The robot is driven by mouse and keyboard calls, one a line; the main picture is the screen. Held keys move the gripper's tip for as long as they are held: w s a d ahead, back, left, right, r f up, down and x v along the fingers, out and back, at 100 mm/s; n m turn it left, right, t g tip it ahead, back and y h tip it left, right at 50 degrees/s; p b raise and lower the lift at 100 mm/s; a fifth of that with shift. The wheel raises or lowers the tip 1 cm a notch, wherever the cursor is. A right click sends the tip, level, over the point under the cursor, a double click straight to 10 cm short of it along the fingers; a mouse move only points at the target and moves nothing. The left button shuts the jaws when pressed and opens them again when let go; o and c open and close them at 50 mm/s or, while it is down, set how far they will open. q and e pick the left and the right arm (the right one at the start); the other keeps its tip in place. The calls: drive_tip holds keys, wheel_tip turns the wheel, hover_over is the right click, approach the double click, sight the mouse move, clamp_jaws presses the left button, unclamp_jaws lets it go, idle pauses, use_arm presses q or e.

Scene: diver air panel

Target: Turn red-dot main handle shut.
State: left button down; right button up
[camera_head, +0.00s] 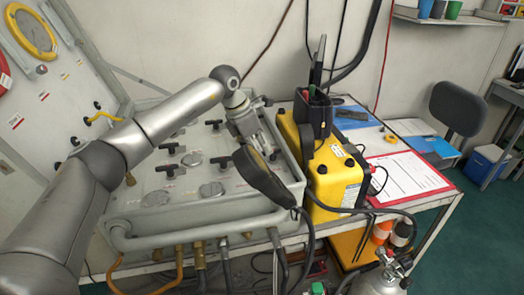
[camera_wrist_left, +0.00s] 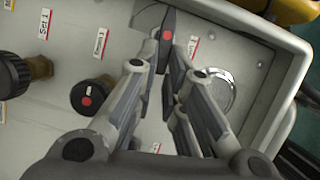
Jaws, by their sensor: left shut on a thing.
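The air panel (camera_head: 165,190) is a grey open case with several black handles and round gauges. My left gripper (camera_head: 266,150) reaches down over its right side. In the left wrist view a black handle with a red dot (camera_wrist_left: 167,34) stands between the fingertips of my left gripper (camera_wrist_left: 168,62), which is shut on it. The fingers hide part of the handle, and its label cannot be read. A second black knob with a red dot (camera_wrist_left: 87,97) is to the left, outside the fingers. My right gripper is not in view.
A dark elongated object (camera_head: 262,180) with a cable lies over the panel's front right corner, close to my gripper. A yellow case (camera_head: 335,175) stands right of the panel. A red-edged sheet (camera_head: 408,173) lies further right. The open lid (camera_head: 50,95) stands at left.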

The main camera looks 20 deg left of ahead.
use_arm(q)
drive_tip(key=shift+w+a+r+m, duration=0.25)
drive_tip(key=shift+w+r+m, duration=0.05)
drive_tip(key=shift+m, duration=0.1)
drive_tip(key=c, duration=1.8)
unclamp_jaws()
drive_tip(key=shift+f, duration=0.15)
drive_tip(key=shift+s, duration=0.1)
drive_tip(key=v, duration=1.2)
drive_tip(key=shift+a, duration=0.2)
